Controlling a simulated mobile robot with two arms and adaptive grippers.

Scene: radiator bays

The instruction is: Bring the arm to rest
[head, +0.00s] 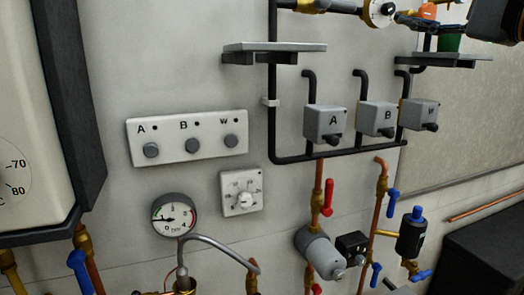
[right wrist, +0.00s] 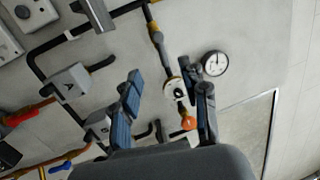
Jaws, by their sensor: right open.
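My right gripper (head: 418,21) reaches in from the upper right corner of the head view, beside a brass fitting with a round white face (head: 380,12). In the right wrist view my right gripper (right wrist: 168,88) has its two blue-padded fingers wide apart. The white-faced fitting (right wrist: 174,89) and an orange thing (right wrist: 189,122) show in the gap between them, and I see nothing held. I cannot tell how far the fingers are from the fitting. My left gripper is not in view.
A shelf (head: 470,60) with a green item (head: 450,41) lies below my right arm. Another shelf (head: 274,46) juts out left of it. Grey boxes A (head: 322,120), B (head: 376,117) and W (head: 420,113) sit on black pipes. A dark cabinet (head: 490,245) stands lower right.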

